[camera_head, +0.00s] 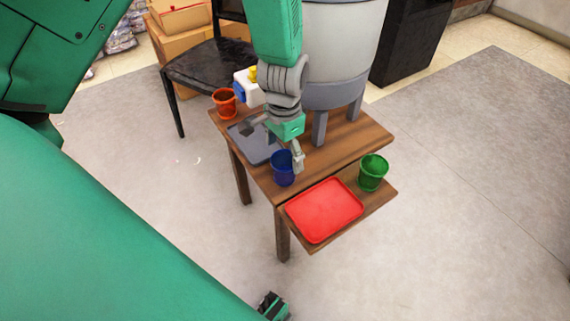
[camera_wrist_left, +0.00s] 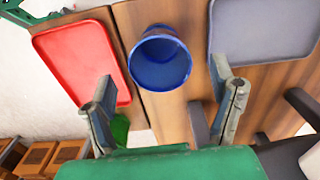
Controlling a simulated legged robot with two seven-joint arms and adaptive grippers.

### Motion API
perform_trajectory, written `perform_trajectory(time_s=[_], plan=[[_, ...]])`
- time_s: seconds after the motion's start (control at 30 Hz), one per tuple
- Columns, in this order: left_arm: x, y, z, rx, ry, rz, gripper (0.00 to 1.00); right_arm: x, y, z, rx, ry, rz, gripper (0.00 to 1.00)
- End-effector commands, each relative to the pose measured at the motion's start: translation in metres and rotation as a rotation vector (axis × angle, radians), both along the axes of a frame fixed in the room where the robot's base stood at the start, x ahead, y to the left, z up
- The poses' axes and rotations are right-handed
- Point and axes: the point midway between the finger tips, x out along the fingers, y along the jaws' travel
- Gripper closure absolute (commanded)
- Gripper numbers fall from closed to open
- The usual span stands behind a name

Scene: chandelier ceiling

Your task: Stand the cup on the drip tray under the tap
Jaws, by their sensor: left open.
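A blue cup (camera_head: 283,170) stands upright on the wooden table beside the grey drip tray (camera_head: 263,152). In the left wrist view the blue cup (camera_wrist_left: 162,72) shows its open mouth, with the drip tray (camera_wrist_left: 262,30) to its right. My left gripper (camera_head: 284,148) is open and empty, close to the blue cup. In the left wrist view its fingers (camera_wrist_left: 162,86) are spread wide, with the cup between and just beyond the tips. The grey tank (camera_head: 338,55) stands on legs behind; my arm hides much of its front, and I cannot clearly make out the tap.
A red tray (camera_head: 323,211) lies at the table's near end, with a green cup (camera_head: 372,174) to its right. A red cup (camera_head: 224,103) stands at the far left corner. A black chair (camera_head: 205,68) and boxes (camera_head: 180,18) are behind. The floor right is clear.

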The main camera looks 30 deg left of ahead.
Motion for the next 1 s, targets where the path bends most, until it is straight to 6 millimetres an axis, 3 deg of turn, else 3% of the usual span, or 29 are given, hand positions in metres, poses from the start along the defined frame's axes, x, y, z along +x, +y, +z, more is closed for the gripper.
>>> perform_trajectory(time_s=[0.3, 0.53, 0.57, 0.7, 1.0], plan=[[0.001, 0.0, -0.047, 0.0, 0.001, 0.0, 0.22, 0.0, 0.0, -0.025, 0.0, 0.0, 0.0, 0.6], [0.001, 0.0, -0.047, 0.0, 0.0, 0.0, 0.22, 0.0, 0.0, -0.024, 0.0, 0.0, 0.0, 0.6], [0.001, 0.0, -0.047, 0.0, 0.0, 0.0, 0.29, 0.0, 0.0, -0.024, 0.0, 0.0, 0.0, 0.6], [0.001, 0.0, -0.047, 0.0, 0.001, 0.0, 0.76, 0.0, 0.0, -0.024, 0.0, 0.0, 0.0, 0.6], [0.001, 0.0, -0.047, 0.0, 0.0, 0.0, 0.81, 0.0, 0.0, -0.024, 0.0, 0.0, 0.0, 0.6]])
